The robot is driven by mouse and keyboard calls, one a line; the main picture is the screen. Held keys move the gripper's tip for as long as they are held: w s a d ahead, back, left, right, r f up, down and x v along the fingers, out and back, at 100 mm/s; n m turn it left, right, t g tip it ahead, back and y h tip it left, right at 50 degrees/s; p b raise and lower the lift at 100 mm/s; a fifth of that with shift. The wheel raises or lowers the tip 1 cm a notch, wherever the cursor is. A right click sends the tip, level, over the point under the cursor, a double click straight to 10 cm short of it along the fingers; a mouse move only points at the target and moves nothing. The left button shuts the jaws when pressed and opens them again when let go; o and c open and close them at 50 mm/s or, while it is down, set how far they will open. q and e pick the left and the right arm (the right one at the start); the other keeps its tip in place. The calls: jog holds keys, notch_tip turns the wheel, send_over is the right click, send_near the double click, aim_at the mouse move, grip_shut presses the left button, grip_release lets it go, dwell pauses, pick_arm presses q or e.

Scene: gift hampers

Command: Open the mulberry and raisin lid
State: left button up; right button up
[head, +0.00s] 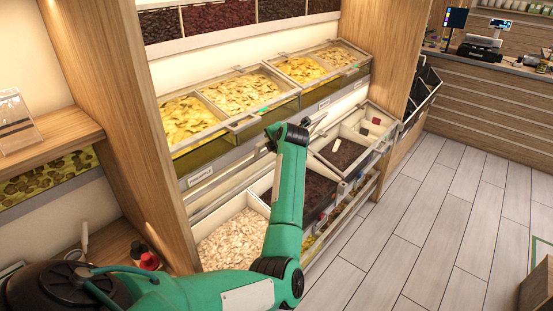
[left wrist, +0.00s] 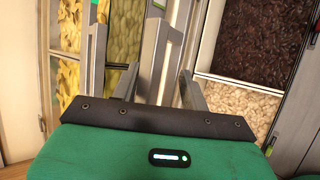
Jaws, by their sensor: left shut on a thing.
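My left gripper (head: 314,123) is at the front of the shelf unit, between the upper and lower rows of bins. In the left wrist view its fingers (left wrist: 158,84) are shut on a grey metal bar (left wrist: 160,45), which looks like a lid frame edge. I cannot tell for sure which lid it belongs to. The lower row has a bin of dark dried fruit (head: 318,194), partly hidden behind my arm. My right gripper is out of view.
Upper bins of yellow dried fruit (head: 185,118) sit under clear lids. A bin of pale flakes (head: 235,238) stands at lower left, and a partitioned white bin (head: 368,127) at lower right. A wooden upright (head: 140,130) stands left. The floor (head: 430,220) at right is clear.

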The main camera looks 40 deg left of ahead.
pick_arm(q)
jog(key=a, duration=0.1)
jog(key=a+r+h+p, duration=0.1)
jog(key=a, duration=0.1)
jog(key=a+r+h, duration=0.1)
jog(key=a, duration=0.1)
jog(key=shift+w+a+r+n+g+p, duration=0.1)
jog(key=shift+a+r+n+g+p, duration=0.1)
jog(key=shift+n+g+p, duration=0.15)
jog(key=shift+c, duration=0.2)
jog(key=shift+a+h+p, duration=0.3)
jog(key=shift+a+h, duration=0.35)
jog(key=shift+h, duration=0.15)
grip_shut()
jog(key=shift+a+r+n, duration=0.1)
jog(key=shift+a+n, duration=0.15)
jog(key=shift+a, duration=0.1)
jog(key=o, duration=0.8)
grip_release()
jog(key=shift+r, duration=0.2)
